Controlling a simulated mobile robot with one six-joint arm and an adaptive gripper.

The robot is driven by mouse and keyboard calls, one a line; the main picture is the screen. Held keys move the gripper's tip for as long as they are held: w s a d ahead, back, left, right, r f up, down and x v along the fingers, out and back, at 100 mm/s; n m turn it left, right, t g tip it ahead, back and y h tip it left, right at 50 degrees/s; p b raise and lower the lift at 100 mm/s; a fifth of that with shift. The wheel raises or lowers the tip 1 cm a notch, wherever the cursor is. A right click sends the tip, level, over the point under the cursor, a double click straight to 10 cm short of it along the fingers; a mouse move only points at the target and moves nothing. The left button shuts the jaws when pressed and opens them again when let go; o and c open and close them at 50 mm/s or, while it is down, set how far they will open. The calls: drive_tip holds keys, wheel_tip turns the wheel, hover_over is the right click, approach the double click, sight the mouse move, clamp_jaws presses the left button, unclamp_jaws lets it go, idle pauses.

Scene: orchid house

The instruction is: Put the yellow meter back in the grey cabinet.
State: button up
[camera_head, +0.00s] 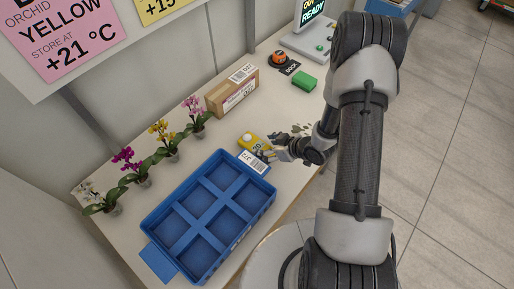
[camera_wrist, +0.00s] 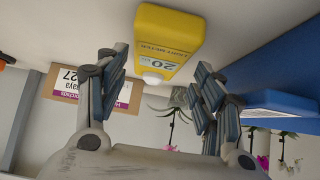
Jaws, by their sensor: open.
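The yellow meter (camera_head: 250,141) lies on the bench just behind the blue crate's far corner. In the wrist view the meter (camera_wrist: 168,32) shows its 20 display and a white dome, just beyond my fingertips. My gripper (camera_head: 276,150) is close to the meter's right side in the head view. In the wrist view my gripper (camera_wrist: 158,76) is open, its fingers apart with nothing held between them. I cannot tell whether the fingers touch the meter. I cannot make out the grey cabinet with certainty; a plain pale grey panel (camera_head: 32,225) shows at the lower left.
The blue compartment crate (camera_head: 183,211) stands close to my gripper. A cardboard box (camera_head: 231,94), a green block (camera_head: 304,80), an orange-and-black round device (camera_head: 280,59) and a lit display (camera_head: 312,22) stand farther back. Several potted orchids (camera_head: 165,140) line the wall side. Floor (camera_head: 450,130) is clear at right.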

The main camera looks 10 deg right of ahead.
sight(258, 146)
drive_tip(key=b+x, duration=0.1)
drive_tip(key=x, duration=0.4)
drive_tip(key=shift+w+a+r, duration=0.1)
drive_tip(key=shift+w+r, duration=0.1)
drive_tip(key=shift+r, duration=0.1)
drive_tip(key=shift+c, duration=0.2)
drive_tip(key=c, duration=0.9)
drive_tip(key=shift+o, duration=0.2)
